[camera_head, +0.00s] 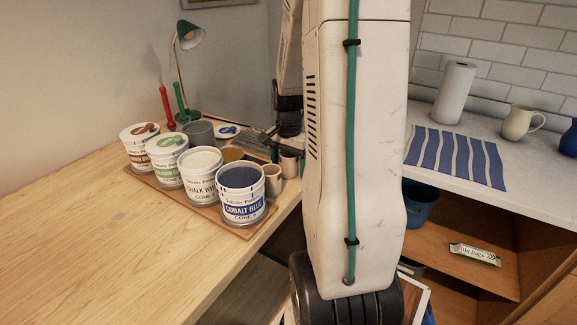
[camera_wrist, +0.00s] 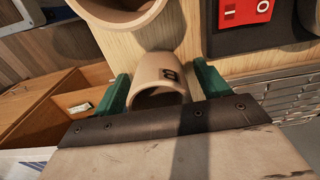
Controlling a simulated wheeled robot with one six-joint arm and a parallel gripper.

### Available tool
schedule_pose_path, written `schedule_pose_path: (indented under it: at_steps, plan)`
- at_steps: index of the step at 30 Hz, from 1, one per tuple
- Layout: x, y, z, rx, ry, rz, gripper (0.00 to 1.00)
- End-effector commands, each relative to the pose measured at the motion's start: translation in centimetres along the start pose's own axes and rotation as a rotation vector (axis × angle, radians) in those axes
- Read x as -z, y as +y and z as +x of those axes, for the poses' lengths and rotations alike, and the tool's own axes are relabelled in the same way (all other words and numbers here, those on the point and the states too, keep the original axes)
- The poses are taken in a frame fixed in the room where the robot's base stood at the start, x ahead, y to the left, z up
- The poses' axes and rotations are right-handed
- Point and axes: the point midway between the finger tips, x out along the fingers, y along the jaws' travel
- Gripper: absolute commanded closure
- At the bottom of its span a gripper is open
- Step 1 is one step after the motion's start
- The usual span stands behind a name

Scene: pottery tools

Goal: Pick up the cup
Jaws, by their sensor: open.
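My gripper (camera_wrist: 162,73) is open, with one green finger on each side of this cup. I cannot tell whether either finger touches it. A second, larger-looking tan cup (camera_wrist: 118,12) is cut off by the top edge. In the head view, two small tan cups, one in front (camera_head: 273,181) and one behind it (camera_head: 289,165), stand at the table's right edge below my gripper. My arm hides part of that area.
Several glaze tins, including a cobalt blue one (camera_head: 241,193), stand on a wooden board left of the cups. A green lamp (camera_head: 190,35) is behind. A counter with a striped cloth (camera_head: 455,158) and paper roll (camera_head: 455,93) is right. The table's front left is clear.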

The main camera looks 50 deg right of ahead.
Motion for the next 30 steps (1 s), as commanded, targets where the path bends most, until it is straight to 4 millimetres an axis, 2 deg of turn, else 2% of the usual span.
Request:
schedule_pose_path:
  at_steps: [6, 7, 12, 23, 30]
  plan:
    - [0.0, 0.0, 0.1, 0.001, 0.001, 0.000, 0.25]
    - [0.0, 0.0, 0.1, 0.001, 0.001, 0.000, 0.31]
    - [0.0, 0.0, 0.1, 0.000, 0.000, 0.000, 0.75]
    - [0.0, 0.0, -0.2, 0.001, 0.001, 0.000, 0.75]
    - [0.1, 0.0, -2.4, 0.003, 0.003, 0.000, 0.75]
